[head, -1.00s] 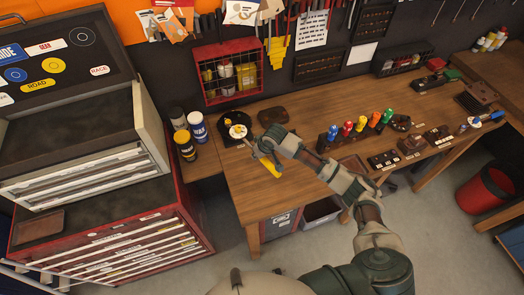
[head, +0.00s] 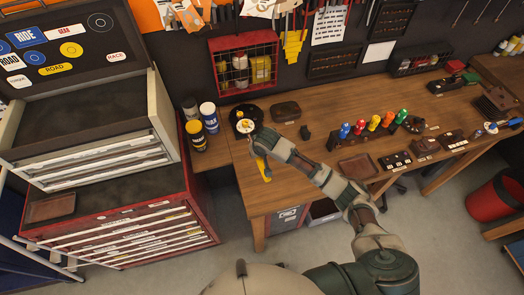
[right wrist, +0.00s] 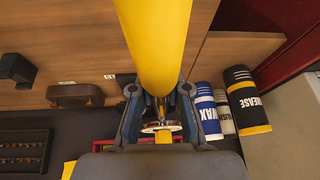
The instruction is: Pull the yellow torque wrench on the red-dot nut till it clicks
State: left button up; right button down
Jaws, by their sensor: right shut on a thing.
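The yellow torque wrench (head: 263,169) reaches from a round dark fixture with a pale disc (head: 246,126) towards the bench's front left edge. My right gripper (head: 262,148) is over the wrench. In the right wrist view the thick yellow handle (right wrist: 157,45) runs between the two dark fingers of this gripper (right wrist: 160,108), which is shut on it. A metal disc (right wrist: 160,127) shows beyond the fingers. The nut and its red dot cannot be made out. My left gripper is not in view.
Paint-like cans (head: 197,134) stand left of the fixture, by a red tool chest (head: 120,222). A brown tray (head: 358,167) and a row of coloured-top holders (head: 373,127) lie to the right. A red wire cabinet (head: 243,64) hangs behind.

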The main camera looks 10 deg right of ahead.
jog(key=shift+a+r+m, duration=0.1)
jog(key=shift+a+m, duration=0.2)
jog(key=shift+a, duration=0.4)
jog(key=shift+w+a+m+h, duration=0.1)
jog(key=shift+a+m+h, duration=0.25)
jog(key=shift+a+m, duration=0.65)
jog(key=shift+w+a+m+h, duration=0.1)
jog(key=shift+a+m+h, duration=0.3)
jog(key=shift+a, duration=1.1)
jog(key=shift+w+a+m, duration=0.1)
jog(key=shift+a+m, duration=0.2)
jog(key=shift+a, duration=0.05)
